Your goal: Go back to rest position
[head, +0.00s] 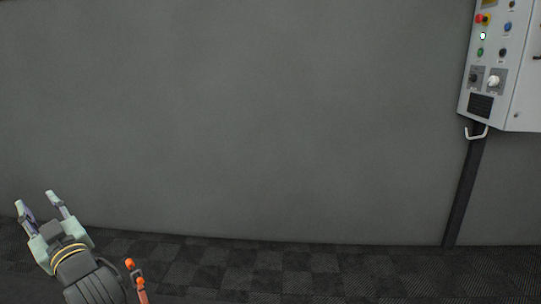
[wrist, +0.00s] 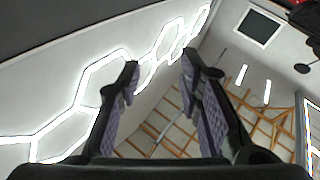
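My gripper (head: 35,205) is at the lower left of the head view, its fingers pointing up and away from the control box. The two fingers stand apart with nothing between them. In the wrist view my gripper (wrist: 159,75) shows two dark fingers with purple ribbed pads, spread apart and empty. Behind them the wrist camera sees the ceiling and upper wall, with glowing hexagonal light strips (wrist: 100,75).
A grey control box (head: 508,75) with buttons and knobs hangs at the upper right on a dark post (head: 463,190). A pale hook (head: 478,133) sits under it. A plain grey wall (head: 240,120) stands ahead.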

